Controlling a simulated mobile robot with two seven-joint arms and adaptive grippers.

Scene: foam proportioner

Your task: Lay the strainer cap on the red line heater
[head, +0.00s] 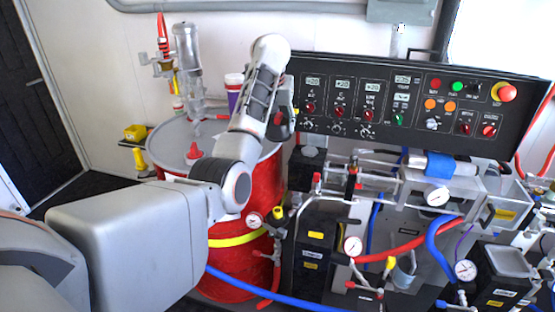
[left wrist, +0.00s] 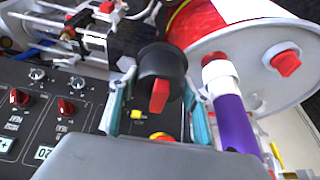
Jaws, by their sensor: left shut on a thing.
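My left gripper (head: 287,115) is beside the left end of the control panel, above the right edge of the drum. In the left wrist view its two teal fingers (left wrist: 157,88) are shut on a round black part with a red tab (left wrist: 162,62), which looks like the strainer cap. In the head view the held part is mostly hidden by the gripper, with only a dark and red bit showing. I cannot single out the red line heater. My right gripper is not in view.
The red drum (head: 255,190) with a grey lid and pump stands below my left arm. The black control panel (head: 425,108) rises behind the equipment. Gauges, a blue hose (head: 435,245) and a red hose (head: 410,243) crowd the right. A purple bottle (left wrist: 235,125) stands near the gripper.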

